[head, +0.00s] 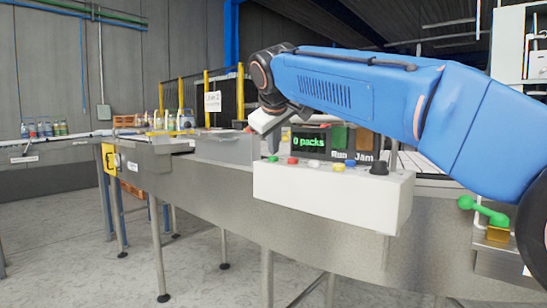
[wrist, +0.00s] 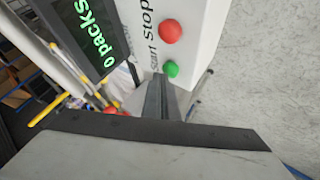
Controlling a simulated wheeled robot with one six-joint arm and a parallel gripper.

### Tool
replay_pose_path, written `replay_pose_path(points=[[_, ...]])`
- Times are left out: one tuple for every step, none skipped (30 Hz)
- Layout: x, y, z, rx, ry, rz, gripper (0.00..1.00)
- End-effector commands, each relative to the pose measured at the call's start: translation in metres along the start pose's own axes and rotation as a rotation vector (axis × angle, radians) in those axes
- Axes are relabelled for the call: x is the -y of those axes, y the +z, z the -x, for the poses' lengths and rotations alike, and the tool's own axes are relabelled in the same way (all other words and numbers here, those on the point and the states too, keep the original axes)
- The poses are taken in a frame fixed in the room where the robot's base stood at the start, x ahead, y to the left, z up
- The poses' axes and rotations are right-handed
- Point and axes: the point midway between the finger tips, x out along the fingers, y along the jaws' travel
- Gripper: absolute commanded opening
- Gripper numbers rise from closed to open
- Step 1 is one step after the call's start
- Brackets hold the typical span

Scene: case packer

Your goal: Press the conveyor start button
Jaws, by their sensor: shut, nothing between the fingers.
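The green start button (head: 273,159) sits at the left end of the white control box (head: 330,195). In the wrist view the green button (wrist: 171,69) lies beside the printed word "Start", with the red button (wrist: 170,31) by "Stop". My gripper (wrist: 157,80) is shut and empty, its fingertips just left of and below the green button in the wrist view. I cannot tell whether they touch it. In the head view my gripper (head: 272,147) hangs above the left end of the box, its fingertips hard to make out.
The steel conveyor (head: 200,175) runs left. A green-ended handle (head: 483,211) is at right.

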Motion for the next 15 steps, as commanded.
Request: replay_pose_path(points=[[0.0003, 0.0004, -0.0005, 0.000, 0.000, 0.000, 0.00], [0.0004, 0.0005, -0.0007, 0.000, 0.000, 0.000, 0.00], [0.0007, 0.0007, -0.0010, 0.000, 0.000, 0.000, 0.00], [0.0008, 0.0008, -0.0012, 0.000, 0.000, 0.000, 0.00], [0.0010, 0.0010, -0.0014, 0.000, 0.000, 0.000, 0.00], [0.0012, 0.0012, -0.0017, 0.000, 0.000, 0.000, 0.00], [0.0014, 0.0014, -0.0019, 0.001, 0.000, 0.000, 0.00], [0.0015, 0.0016, -0.0022, 0.001, 0.000, 0.000, 0.00], [0.0018, 0.0018, -0.0025, 0.001, 0.000, 0.000, 0.00], [0.0019, 0.0020, -0.0027, 0.001, 0.000, 0.000, 0.00], [0.0021, 0.0022, -0.0030, 0.001, 0.000, 0.000, 0.00], [0.0023, 0.0024, -0.0033, 0.001, 0.000, 0.000, 0.00], [0.0025, 0.0026, -0.0035, 0.001, 0.000, 0.001, 0.00], [0.0027, 0.0028, -0.0037, 0.001, 0.000, 0.001, 0.00], [0.0028, 0.0028, -0.0039, 0.001, 0.000, 0.001, 0.00]])
